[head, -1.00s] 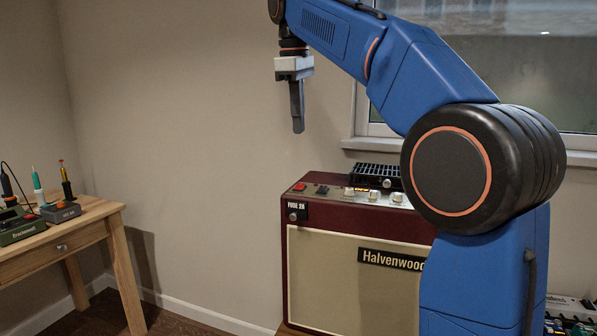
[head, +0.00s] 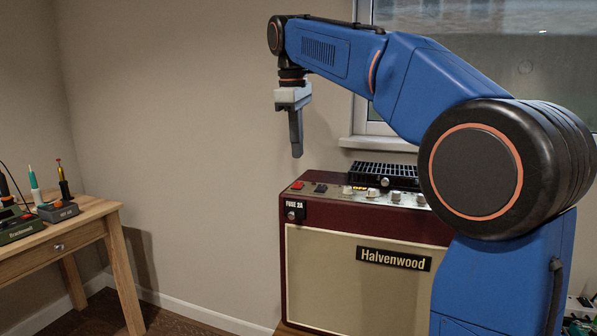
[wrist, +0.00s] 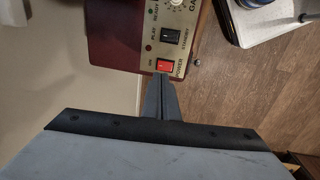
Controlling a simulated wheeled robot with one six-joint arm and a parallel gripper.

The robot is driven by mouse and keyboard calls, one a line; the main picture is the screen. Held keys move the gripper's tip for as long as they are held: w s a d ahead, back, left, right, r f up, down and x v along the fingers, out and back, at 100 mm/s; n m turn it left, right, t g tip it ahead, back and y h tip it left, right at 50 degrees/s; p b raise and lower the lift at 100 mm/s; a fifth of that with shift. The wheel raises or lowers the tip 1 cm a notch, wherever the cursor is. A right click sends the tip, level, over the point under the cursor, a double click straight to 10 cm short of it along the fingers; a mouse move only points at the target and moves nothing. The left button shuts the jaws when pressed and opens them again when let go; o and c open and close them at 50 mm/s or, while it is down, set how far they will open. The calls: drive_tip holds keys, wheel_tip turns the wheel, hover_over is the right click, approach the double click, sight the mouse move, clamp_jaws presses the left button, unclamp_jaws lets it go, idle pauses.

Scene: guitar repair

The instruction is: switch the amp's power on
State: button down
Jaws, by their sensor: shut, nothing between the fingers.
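The amp (head: 300,262) is a dark red cabinet with a cream front labelled Halvenwood. Its top panel carries a red power switch (head: 298,185) at the left end, with a black standby switch (head: 321,188) beside it. In the wrist view the red switch (wrist: 164,66) sits by the word POWER, just beyond the fingertips, with the black standby switch (wrist: 171,36) past it. My gripper (head: 297,155) is shut and empty, pointing down above the left end of the panel, apart from it. Its shut fingers (wrist: 160,84) also show in the wrist view. I cannot tell which way the switch is set.
Several knobs (head: 372,194) line the panel to the right of the switches. A black finned unit (head: 384,175) stands behind them. A wooden table (head: 85,222) with soldering tools is at the left. The wall space left of the amp is clear.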

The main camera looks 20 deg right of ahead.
sight(298, 185)
drive_tip(key=f, duration=0.6)
drive_tip(key=shift+w+d+f, duration=0.3)
drive_tip(key=shift+w+f, duration=0.05)
drive_tip(key=shift+w, duration=0.05)
drive_tip(key=shift+f, duration=0.15)
drive_tip(key=shift+w+d+f, duration=0.15)
drive_tip(key=shift+w+f, duration=0.05)
drive_tip(key=shift+f, duration=0.1)
drive_tip(key=shift+s+f, duration=0.2)
drive_tip(key=shift+s+a, duration=0.45)
drive_tip(key=shift+r, duration=0.1)
